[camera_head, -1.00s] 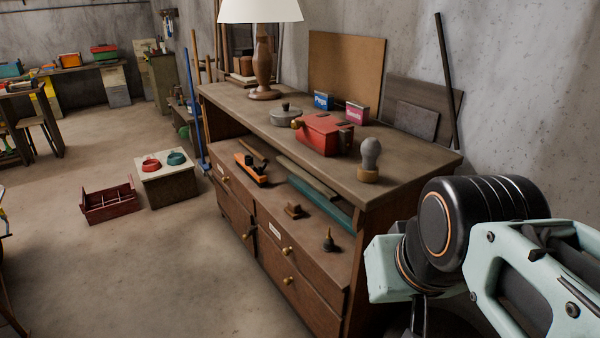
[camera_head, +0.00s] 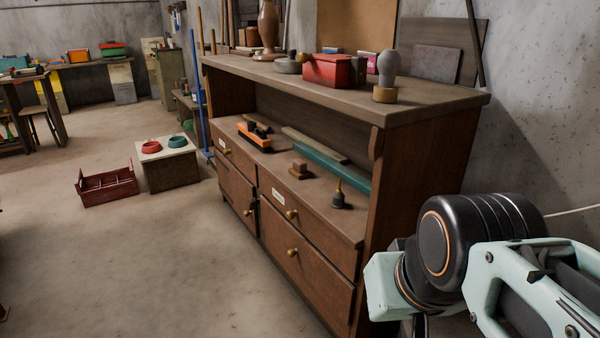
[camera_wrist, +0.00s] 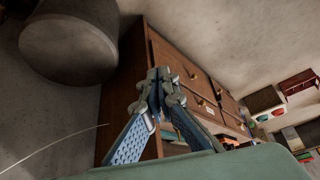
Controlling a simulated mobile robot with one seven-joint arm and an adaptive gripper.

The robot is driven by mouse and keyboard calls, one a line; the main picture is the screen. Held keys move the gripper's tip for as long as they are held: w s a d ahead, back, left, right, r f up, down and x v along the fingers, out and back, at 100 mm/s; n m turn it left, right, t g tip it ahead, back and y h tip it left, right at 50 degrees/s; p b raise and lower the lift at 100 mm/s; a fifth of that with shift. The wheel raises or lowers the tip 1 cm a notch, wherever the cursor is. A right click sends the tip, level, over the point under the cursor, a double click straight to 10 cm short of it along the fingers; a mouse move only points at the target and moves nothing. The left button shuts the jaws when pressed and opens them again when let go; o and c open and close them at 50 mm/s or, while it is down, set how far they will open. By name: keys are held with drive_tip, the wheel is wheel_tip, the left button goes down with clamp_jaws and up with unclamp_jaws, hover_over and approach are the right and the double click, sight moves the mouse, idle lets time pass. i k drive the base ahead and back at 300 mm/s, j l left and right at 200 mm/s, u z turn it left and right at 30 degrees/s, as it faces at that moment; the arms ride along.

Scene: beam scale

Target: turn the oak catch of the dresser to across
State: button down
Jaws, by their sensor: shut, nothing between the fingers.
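The brown wooden dresser (camera_head: 312,268) stands right of the middle in the head view, with drawers, a door and brass knobs. A small dark upright piece (camera_head: 256,215) sits at the seam between the left door and the right drawers. It may be the oak catch; it is too small to be sure. My gripper (camera_wrist: 158,85) is shut and empty in the wrist view, with the dresser (camera_wrist: 128,75) behind it. No contact with the dresser is visible. In the head view my arm is at the lower right, and the fingers are hidden or out of frame.
The dresser's shelf holds an orange-and-black plane (camera_head: 254,136), a small bell (camera_head: 338,197) and a teal roll (camera_head: 332,168). On top are a red box (camera_head: 327,70) and a lamp. A red crate (camera_head: 106,187) stands on the floor at left. Floor before the dresser is clear.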

sight(251, 204)
drive_tip(key=i+j, duration=0.35)
drive_tip(key=i, duration=0.15)
drive_tip(key=i+j+u, duration=0.15)
drive_tip(key=i+j, duration=0.5)
drive_tip(key=i, duration=0.3)
drive_tip(key=i+j+z, duration=0.25)
drive_tip(key=i+j, duration=0.4)
drive_tip(key=i+j+u, duration=0.15)
drive_tip(key=i+u, duration=0.15)
drive_tip(key=u, duration=0.15)
